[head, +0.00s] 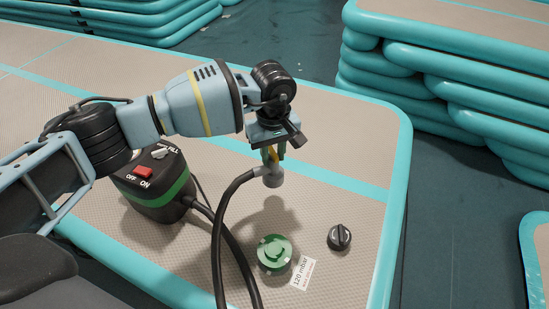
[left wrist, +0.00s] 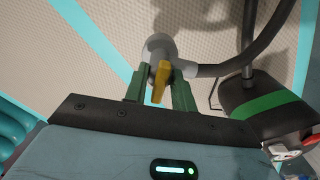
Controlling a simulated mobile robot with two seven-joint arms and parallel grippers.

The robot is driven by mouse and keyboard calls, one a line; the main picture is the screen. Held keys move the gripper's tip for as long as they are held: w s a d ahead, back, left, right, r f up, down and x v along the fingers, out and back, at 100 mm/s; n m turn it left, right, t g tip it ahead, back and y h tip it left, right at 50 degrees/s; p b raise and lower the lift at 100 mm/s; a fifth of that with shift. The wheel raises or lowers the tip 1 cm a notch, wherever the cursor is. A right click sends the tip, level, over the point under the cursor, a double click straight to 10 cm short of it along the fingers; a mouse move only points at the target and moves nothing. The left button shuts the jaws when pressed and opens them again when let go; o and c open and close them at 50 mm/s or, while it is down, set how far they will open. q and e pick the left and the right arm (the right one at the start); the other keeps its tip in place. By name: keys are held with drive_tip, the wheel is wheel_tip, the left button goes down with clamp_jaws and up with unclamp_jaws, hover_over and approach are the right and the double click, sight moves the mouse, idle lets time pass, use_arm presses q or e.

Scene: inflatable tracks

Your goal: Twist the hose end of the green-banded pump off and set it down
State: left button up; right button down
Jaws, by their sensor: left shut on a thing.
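The pump (head: 152,190) is dark with a green band, a red switch and a FILL dial, and stands on the inflatable track behind my left arm. It also shows at the right of the left wrist view (left wrist: 262,108). Its black hose (head: 222,225) loops to a grey hose end (head: 272,178) with a yellow lever. My left gripper (head: 272,157) points down, shut on the hose end; its green fingers sit either side of the yellow lever in the left wrist view (left wrist: 160,85). The hose end hangs above the track, clear of the green valve (head: 274,253). My right gripper is out of view.
A black cap (head: 339,237) lies on the track (head: 340,140) right of the valve. A white tag (head: 303,274) reading 120 mbar lies beside the valve. Stacked tracks (head: 440,90) stand at the right back. The track surface right of the hose end is clear.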

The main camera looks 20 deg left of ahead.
sight(273, 173)
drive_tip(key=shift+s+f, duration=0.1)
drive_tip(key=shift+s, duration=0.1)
